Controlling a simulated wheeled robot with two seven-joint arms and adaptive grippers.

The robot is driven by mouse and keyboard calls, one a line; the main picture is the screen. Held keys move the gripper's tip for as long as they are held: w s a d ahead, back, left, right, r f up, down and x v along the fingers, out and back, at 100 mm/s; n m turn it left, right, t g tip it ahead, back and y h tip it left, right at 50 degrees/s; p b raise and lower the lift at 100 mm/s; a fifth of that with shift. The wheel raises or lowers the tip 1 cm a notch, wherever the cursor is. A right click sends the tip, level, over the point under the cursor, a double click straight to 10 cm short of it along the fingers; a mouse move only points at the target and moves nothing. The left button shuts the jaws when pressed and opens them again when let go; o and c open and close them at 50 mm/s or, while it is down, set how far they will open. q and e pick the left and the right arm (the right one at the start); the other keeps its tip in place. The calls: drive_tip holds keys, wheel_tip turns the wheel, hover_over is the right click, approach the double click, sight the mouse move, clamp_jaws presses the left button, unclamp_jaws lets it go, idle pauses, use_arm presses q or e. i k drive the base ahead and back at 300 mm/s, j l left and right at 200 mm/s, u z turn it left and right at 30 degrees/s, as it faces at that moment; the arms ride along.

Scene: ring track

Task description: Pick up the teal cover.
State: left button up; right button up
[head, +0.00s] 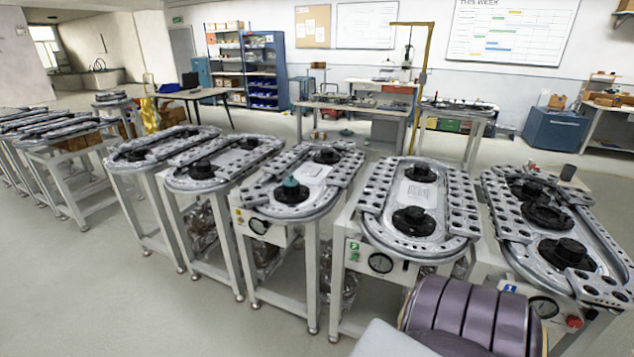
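The teal cover (290,183) is small in the head view. It sits on the black round hub at the near end of an oval track table (262,197) left of the picture's middle. It looks upright, and its fine shape is too small to tell. No gripper shows in the head view, so neither gripper is seen near the cover.
Similar oval track tables stand in a row on both sides, including one to the right (375,222) and one to the left (178,182), with narrow gaps between them. Open grey floor (120,300) lies at the front left. Benches and shelves stand along the back wall.

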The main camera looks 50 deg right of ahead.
sight(291, 181)
drive_tip(key=z, duration=1.5)
